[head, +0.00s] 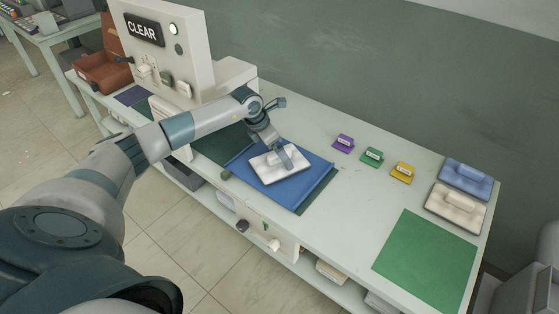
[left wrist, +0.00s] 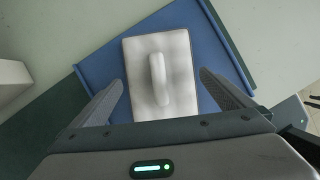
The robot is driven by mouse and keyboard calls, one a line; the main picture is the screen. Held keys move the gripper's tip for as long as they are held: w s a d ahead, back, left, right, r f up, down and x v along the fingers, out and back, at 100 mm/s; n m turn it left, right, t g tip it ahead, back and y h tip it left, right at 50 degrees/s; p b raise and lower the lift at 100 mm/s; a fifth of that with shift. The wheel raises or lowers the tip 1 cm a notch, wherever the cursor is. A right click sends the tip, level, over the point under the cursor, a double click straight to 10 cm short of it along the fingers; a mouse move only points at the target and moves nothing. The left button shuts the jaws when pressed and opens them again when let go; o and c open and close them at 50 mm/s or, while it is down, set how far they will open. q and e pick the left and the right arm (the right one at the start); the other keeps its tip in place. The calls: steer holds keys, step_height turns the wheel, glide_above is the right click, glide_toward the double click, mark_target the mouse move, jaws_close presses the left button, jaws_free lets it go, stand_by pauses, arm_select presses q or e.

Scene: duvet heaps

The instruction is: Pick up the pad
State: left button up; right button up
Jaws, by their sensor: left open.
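A white pad (head: 270,168) with a raised handle lies on a blue folded cloth or mat (head: 312,178) on the bench. In the left wrist view the pad (left wrist: 180,62) lies on the blue surface (left wrist: 100,68), its handle pointing away from me. My left gripper (head: 283,160) is above the pad. In the left wrist view its open fingers (left wrist: 160,95) are spread to either side of the pad's near part, with nothing gripped. Another whitish pad (head: 455,207) and a blue pad (head: 466,175) lie at the bench's right end. My right gripper is not seen.
Small purple (head: 343,143), green (head: 372,156) and yellow (head: 402,172) labelled blocks stand along the bench's back. A green mat (head: 428,262) lies at the right front. A machine with a CLEAR sign (head: 144,30) stands left. Bare bench lies between the blue cloth and green mat.

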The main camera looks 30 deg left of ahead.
arm_select(q)
steer(key=p+x, duration=0.1)
steer(key=x, duration=0.1)
steer(key=shift+f, duration=0.45)
steer(key=shift+w+f, duration=0.15)
steer(key=shift+f, duration=0.25)
steer(key=c, duration=0.9)
steer(key=shift+r, duration=0.15)
steer(key=shift+r+b, duration=0.3)
steer(key=shift+r, duration=0.15)
steer(key=r+b, duration=0.1)
steer(key=d+r+b, duration=0.1)
steer(key=r, duration=0.1)
steer(key=shift+r, duration=0.15)
steer(key=shift+s+d+r+b, duration=0.65)
steer(key=shift+d+r, duration=0.45)
steer(key=shift+d, duration=0.6)
steer(key=shift+s+d+r+b, duration=0.65)
steer(key=shift+d+r, duration=0.5)
steer(key=shift+d, duration=0.5)
steer(key=shift+s+d+r+b, duration=0.6)
steer(key=shift+d+r, duration=0.5)
steer(key=shift+d, duration=0.6)
